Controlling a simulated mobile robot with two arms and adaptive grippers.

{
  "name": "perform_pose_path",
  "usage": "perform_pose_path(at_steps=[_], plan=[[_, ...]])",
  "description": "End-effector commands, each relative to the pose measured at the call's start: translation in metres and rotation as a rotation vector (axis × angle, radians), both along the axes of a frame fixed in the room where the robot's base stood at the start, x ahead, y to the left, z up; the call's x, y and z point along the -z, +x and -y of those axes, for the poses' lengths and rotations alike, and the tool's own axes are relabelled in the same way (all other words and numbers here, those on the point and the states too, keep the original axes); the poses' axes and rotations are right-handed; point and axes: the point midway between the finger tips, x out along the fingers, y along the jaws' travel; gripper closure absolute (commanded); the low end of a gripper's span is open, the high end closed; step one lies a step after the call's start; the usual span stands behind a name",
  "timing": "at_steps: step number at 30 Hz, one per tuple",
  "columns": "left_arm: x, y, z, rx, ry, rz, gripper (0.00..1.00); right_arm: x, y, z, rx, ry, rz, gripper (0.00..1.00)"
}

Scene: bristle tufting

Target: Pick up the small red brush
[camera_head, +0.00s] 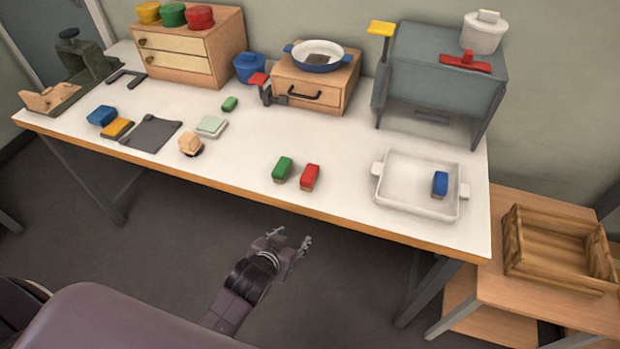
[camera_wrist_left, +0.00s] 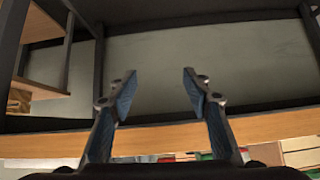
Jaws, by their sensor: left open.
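The small red brush (camera_head: 309,177) stands near the front edge of the white table, close beside a small green brush (camera_head: 282,168) on its left. My left gripper (camera_head: 291,237) is in front of the table's front edge, apart from the red brush. In the left wrist view its two fingers (camera_wrist_left: 158,95) are spread with nothing between them. That view looks toward the table edge and the space under it; no brush is clear there. My right gripper is not in view.
The white table (camera_head: 240,150) has clear room around the brushes. A white tray (camera_head: 415,208) with a blue brush (camera_head: 440,182) stands to the right. A small wooden drawer box (camera_head: 318,82) stands behind. The wooden table edge (camera_head: 330,233) lies between gripper and brushes.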

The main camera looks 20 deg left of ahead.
Motion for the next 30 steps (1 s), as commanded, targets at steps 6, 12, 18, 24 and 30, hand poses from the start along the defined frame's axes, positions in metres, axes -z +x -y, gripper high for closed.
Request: perform_pose_path(at_steps=[6, 12, 18, 24, 30], plan=[[-0.093, 0.014, -0.004, -0.038, -0.026, 0.134, 0.55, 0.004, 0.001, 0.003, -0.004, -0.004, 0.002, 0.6], [-0.126, 0.04, 0.003, -0.036, -0.05, 0.26, 0.55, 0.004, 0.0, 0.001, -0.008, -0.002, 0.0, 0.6], [-0.137, 0.06, 0.009, -0.028, -0.064, 0.327, 0.55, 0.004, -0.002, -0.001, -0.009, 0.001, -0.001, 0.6], [-0.13, 0.08, 0.01, -0.028, -0.065, 0.329, 0.55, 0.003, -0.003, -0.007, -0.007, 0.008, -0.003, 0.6], [-0.121, 0.104, 0.011, -0.027, -0.064, 0.329, 0.55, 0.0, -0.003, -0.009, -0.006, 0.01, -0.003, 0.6]])
